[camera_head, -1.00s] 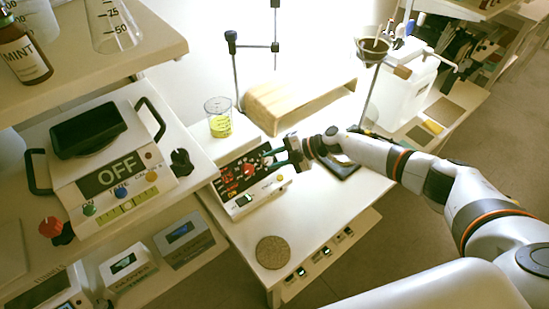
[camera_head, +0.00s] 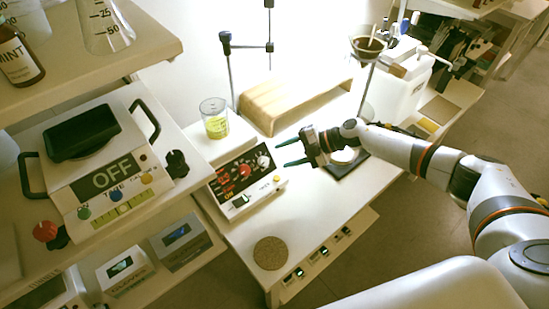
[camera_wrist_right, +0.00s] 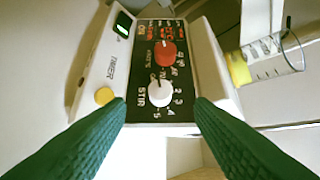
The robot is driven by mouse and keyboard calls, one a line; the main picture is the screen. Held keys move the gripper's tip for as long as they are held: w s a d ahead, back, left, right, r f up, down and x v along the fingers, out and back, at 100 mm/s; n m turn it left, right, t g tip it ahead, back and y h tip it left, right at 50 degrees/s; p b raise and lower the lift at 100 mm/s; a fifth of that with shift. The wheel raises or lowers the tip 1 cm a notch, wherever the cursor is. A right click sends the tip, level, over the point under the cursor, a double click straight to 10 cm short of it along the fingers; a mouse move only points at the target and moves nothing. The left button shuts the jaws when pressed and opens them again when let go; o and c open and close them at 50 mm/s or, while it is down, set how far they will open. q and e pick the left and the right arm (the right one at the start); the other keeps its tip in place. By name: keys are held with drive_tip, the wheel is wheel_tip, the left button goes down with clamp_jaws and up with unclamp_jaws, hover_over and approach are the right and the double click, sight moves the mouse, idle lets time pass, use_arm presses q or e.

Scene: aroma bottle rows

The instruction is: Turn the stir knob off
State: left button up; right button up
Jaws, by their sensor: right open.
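The hotplate stirrer's front panel (camera_head: 241,177) is black with red lit displays. Its white stir knob (camera_head: 263,161) is at the panel's right end. In the right wrist view the stir knob (camera_wrist_right: 159,93) shows between the green fingers, beside the word STIR and a number scale. Its mark seems to point toward the scale's top, but the exact setting is too small to read. A red knob (camera_wrist_right: 168,53) lies beyond it. My right gripper (camera_head: 283,154) is open and empty, its fingertips apart from the stir knob. My left gripper is not in view.
A beaker of yellow liquid (camera_head: 214,118) stands on the stirrer's top. A wooden riser (camera_head: 295,102) is behind, a cork disc (camera_head: 271,253) at the table's front. A second device reading OFF (camera_head: 110,175) sits on the left shelf. The table between stirrer and cork disc is clear.

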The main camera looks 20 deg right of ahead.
drive_tip(key=v, duration=0.6)
drive_tip(key=shift+b, duration=0.3)
